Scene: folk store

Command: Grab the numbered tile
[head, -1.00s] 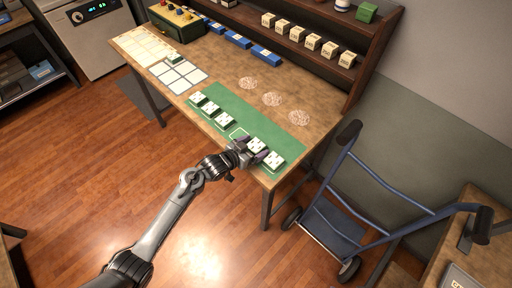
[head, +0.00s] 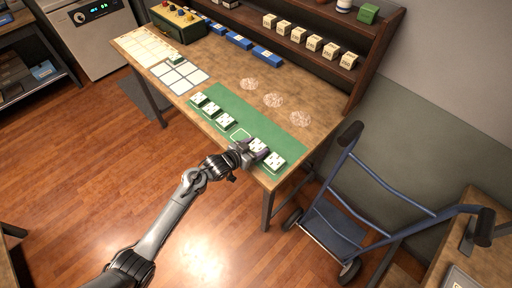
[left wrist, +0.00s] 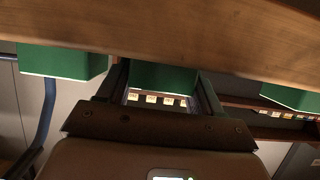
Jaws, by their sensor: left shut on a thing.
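Several green-backed tiles with white numbered faces lie in a row on the green mat (head: 262,123) on the wooden table. My left gripper (head: 256,153) is at the front edge of the mat, shut on the second tile from the right (head: 258,145). In the left wrist view, the green side of the held tile (left wrist: 160,77) shows between the two fingers. The rightmost tile (head: 274,160) lies close beside the gripper. An empty outlined slot (head: 240,135) is on its other side. The held tile's number is too small to read. My right gripper is not in view.
Two neighbouring green tiles show beside the fingers in the left wrist view, at left (left wrist: 62,62) and right (left wrist: 290,99). A white grid card (head: 190,80) with one tile on it lies further left. A blue hand truck (head: 350,225) stands right of the table.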

